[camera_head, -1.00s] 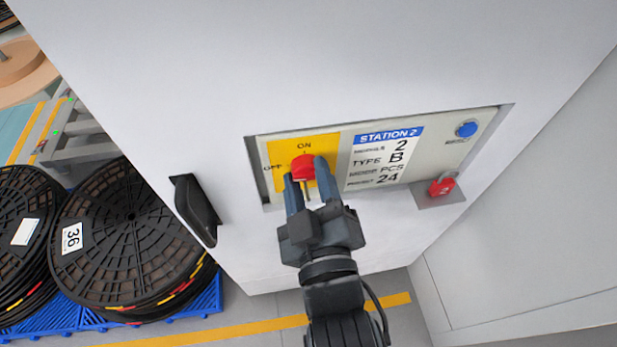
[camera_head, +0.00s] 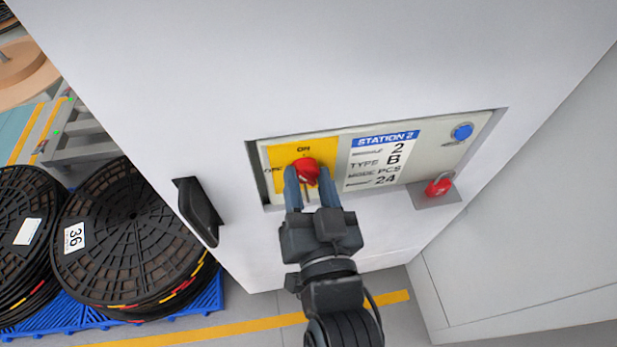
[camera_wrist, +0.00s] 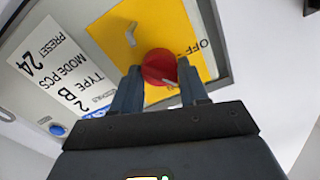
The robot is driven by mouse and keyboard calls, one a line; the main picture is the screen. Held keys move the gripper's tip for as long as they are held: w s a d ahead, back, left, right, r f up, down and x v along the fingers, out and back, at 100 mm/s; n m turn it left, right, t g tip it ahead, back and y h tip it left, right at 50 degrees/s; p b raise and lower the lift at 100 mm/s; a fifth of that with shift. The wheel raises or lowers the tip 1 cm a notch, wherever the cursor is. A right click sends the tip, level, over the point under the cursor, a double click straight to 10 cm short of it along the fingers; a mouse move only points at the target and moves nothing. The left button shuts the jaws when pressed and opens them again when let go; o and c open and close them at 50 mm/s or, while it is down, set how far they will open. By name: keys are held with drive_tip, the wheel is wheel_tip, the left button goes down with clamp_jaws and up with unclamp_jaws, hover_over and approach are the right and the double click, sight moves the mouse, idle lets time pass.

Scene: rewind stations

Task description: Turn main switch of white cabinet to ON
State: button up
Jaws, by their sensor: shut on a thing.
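The white cabinet (camera_head: 200,80) fills the middle of the head view. Its recessed panel (camera_head: 455,152) reads Station 2, type B, 24. The main switch is a red knob (camera_head: 307,170) on a yellow plate (camera_head: 279,154), with ON printed above it and OFF to its left, partly readable. In the wrist view the knob (camera_wrist: 159,66) sits between the two fingers, with a short pale mark at its lower edge. My gripper (camera_head: 308,183) is shut on the knob, one finger on each side. The exact knob angle is hard to tell.
A blue button (camera_head: 462,132) is at the panel's upper right, with a red padlock (camera_head: 439,185) below it. A black door handle (camera_head: 199,210) sticks out left of the panel. Black reels (camera_head: 130,235) stand on a blue pallet (camera_head: 210,300) at left.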

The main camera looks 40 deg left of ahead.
drive_tip(key=m+p, duration=0.1)
drive_tip(key=m, duration=0.5)
drive_tip(key=shift+m+p, duration=0.3)
idle(0.4)
drive_tip(key=o, duration=1.1)
drive_tip(key=shift+c, duration=0.2)
drive_tip(key=b+v, duration=0.2)
drive_tip(key=v, duration=0.5)
drive_tip(key=shift+s+d+b, duration=0.25)
drive_tip(key=shift+d+b, duration=0.05)
